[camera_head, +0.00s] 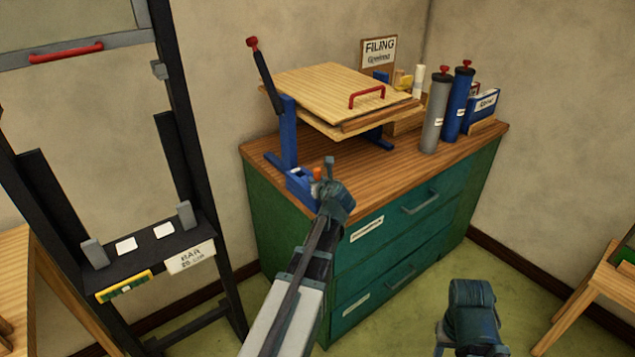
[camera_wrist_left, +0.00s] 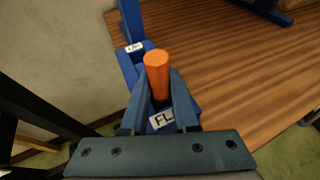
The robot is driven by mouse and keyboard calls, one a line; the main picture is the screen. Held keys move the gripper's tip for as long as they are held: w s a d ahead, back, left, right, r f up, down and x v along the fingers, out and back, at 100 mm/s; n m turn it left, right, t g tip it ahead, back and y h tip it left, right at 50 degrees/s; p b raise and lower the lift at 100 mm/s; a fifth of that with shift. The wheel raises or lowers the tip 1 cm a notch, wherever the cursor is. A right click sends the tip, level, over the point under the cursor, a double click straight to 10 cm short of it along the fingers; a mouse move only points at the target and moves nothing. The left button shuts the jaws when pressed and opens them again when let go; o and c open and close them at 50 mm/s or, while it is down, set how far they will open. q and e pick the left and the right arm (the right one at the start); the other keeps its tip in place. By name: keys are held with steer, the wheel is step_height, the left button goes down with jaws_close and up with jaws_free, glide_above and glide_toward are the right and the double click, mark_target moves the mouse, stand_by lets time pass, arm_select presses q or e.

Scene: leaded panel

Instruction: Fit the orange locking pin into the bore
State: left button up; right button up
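The orange locking pin (camera_wrist_left: 156,72) stands upright between the fingers of my left gripper (camera_wrist_left: 158,88) in the left wrist view. The fingers sit close against both sides of it. In the head view the pin (camera_head: 317,173) shows as a small orange spot beside my left gripper (camera_head: 326,174), over the blue base of the press (camera_head: 298,184). The blue base (camera_wrist_left: 130,68) lies behind and below the pin in the wrist view. The bore and the pin's lower end are hidden by the fingers. My right gripper (camera_head: 470,305) is low at right, away from the cabinet; its fingers are unclear.
The press stands on a wooden-topped green cabinet (camera_head: 410,240), with a red-knobbed lever (camera_head: 262,72) and wooden boards (camera_head: 325,88). Grey (camera_head: 436,110) and blue (camera_head: 460,100) cylinders stand at right. A black rack (camera_head: 150,262) stands left. The cabinet top's front is mostly clear.

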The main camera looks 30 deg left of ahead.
arm_select(q)
steer(key=o, duration=0.4)
steer(key=shift+o, duration=0.2)
steer(key=shift+r, duration=0.15)
steer(key=p+v, duration=0.5)
steer(key=v, duration=0.7)
steer(key=s+d+f+n+g+h, duration=0.2)
steer(key=s+d+n, duration=0.4)
steer(key=d, duration=0.3)
steer(key=s+d+f+n+g+h, duration=0.3)
steer(key=s+d+f+n+g, duration=0.1)
steer(key=s+d+f+n, duration=0.3)
steer(key=s+d+f+n+g+h, duration=0.3)
steer(key=s+d+n, duration=0.3)
steer(key=d+n, duration=0.4)
steer(key=d+f, duration=0.1)
steer(key=d, duration=0.2)
steer(key=shift+s+d+f+g, duration=0.15)
steer(key=shift+s+f+g, duration=0.1)
steer(key=shift+g, duration=0.15)
